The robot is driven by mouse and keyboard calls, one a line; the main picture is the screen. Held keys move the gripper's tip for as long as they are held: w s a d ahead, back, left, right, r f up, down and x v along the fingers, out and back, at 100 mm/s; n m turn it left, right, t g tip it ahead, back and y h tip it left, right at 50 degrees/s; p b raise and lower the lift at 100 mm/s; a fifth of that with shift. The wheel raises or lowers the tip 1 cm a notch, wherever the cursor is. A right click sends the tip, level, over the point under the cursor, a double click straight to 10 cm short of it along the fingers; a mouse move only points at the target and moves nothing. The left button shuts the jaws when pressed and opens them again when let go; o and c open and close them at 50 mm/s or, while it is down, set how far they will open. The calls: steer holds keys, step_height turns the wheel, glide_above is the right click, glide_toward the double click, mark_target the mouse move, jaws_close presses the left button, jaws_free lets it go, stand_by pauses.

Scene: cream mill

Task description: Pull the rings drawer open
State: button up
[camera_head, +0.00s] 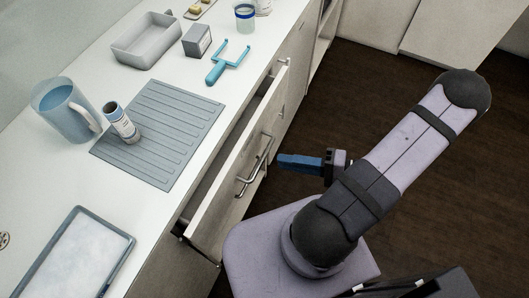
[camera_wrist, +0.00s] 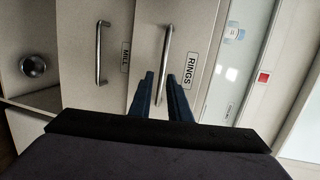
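The rings drawer (camera_head: 222,194) is the top drawer under the counter and stands partly open, with a dark gap behind its front. In the wrist view its front carries a RINGS label (camera_wrist: 190,70) and a metal bar handle (camera_wrist: 167,45). My gripper (camera_wrist: 161,76) has its two dark blue fingers apart, and the handle's lower part shows between them in that view. In the head view my gripper (camera_head: 280,162) lies just right of the handle (camera_head: 256,165), with a small gap seen between them. Nothing shows as gripped.
The mill drawer handle (camera_wrist: 99,52) is beside the rings drawer in the wrist view. On the counter are a blue jug (camera_head: 62,112), a small jar (camera_head: 120,124), a ribbed mat (camera_head: 165,130), a tray (camera_head: 80,255) and a blue-handled tool (camera_head: 226,62). The floor (camera_head: 370,95) is clear.

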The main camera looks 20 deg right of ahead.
mark_target(261, 162)
steer(key=shift+w+a+f+m+t+h+p, duration=0.15)
steer(key=shift+w+a+m+t+h+p, duration=0.15)
steer(key=shift+w+a+p, duration=0.65)
steer(key=shift+w+a+f+m+t+h+p, duration=0.15)
steer(key=shift+a+m+t+h+p, duration=0.25)
steer(key=shift+a, duration=1.1)
steer(key=shift+w+a+f+m+t+h+p, duration=0.15)
steer(key=shift+w+a+h+p, duration=0.3)
steer(key=shift+a+p, duration=0.6)
steer(key=shift+w+a, duration=0.1)
steer(key=shift+a, duration=0.05)
jaws_close()
